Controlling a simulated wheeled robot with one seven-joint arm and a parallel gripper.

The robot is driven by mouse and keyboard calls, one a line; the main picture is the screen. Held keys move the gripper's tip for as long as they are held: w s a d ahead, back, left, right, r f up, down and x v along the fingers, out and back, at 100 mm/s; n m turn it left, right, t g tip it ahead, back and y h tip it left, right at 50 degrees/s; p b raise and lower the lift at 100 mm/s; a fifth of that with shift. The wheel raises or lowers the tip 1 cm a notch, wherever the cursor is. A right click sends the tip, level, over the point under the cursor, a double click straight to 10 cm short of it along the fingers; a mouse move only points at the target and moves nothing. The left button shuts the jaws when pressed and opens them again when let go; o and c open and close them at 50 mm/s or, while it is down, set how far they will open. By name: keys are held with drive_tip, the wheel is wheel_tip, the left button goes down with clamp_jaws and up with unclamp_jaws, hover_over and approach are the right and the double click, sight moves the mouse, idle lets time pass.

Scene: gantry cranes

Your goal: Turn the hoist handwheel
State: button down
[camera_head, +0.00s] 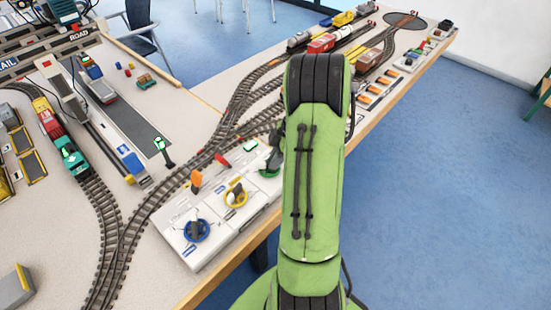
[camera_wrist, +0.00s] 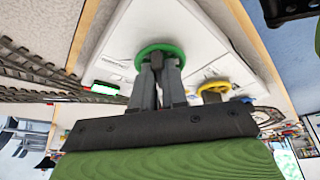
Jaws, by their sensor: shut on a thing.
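A white control panel (camera_head: 232,222) at the table's front edge carries a blue handwheel (camera_head: 197,231), a yellow handwheel (camera_head: 236,194) and a green handwheel (camera_head: 268,173). I cannot read which label says hoist. The green one is partly hidden by my arm in the head view. In the wrist view my gripper (camera_wrist: 157,62) is shut on the middle of the green handwheel (camera_wrist: 148,51), its fingers reaching down inside the ring. The yellow handwheel (camera_wrist: 213,88) shows beside it there, apart from the fingers.
An orange lever (camera_head: 196,180) and a red lever (camera_head: 222,160) stand behind the wheels. Model tracks (camera_head: 118,235) with a train (camera_head: 66,145) run across the table. Blue floor (camera_head: 440,210) is clear to the right of the table edge.

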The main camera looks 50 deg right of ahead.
drive_tip(key=shift+m+b, duration=0.3)
drive_tip(key=shift+m, duration=0.2)
drive_tip(key=shift+s+a+f+m+t+h+b, duration=0.1)
drive_tip(key=shift+m+t+h+b, duration=0.1)
drive_tip(key=shift+m+b, duration=0.25)
drive_tip(key=shift+s+a+m+t+h+b, duration=0.1)
drive_tip(key=shift+m+t+b, duration=0.1)
drive_tip(key=shift+m, duration=0.35)
drive_tip(key=m, duration=0.1)
drive_tip(key=m+h+b, duration=0.1)
drive_tip(key=m, duration=0.1)
drive_tip(key=shift+s+a+m+t+b, duration=0.1)
drive_tip(key=shift+a+m+t+b, duration=0.2)
drive_tip(key=shift+t+b, duration=0.1)
drive_tip(key=m+h, duration=0.1)
drive_tip(key=m, duration=0.1)
drive_tip(key=m+h+b, duration=0.1)
drive_tip(key=m, duration=0.1)
drive_tip(key=shift+a, duration=0.3)
drive_tip(key=shift+a+m+h+b, duration=0.2)
drive_tip(key=shift+m+h+b, duration=0.25)
drive_tip(key=shift+m, duration=0.95)
drive_tip(key=c, duration=1.2)
unclamp_jaws()
drive_tip(key=shift+o, duration=0.2)
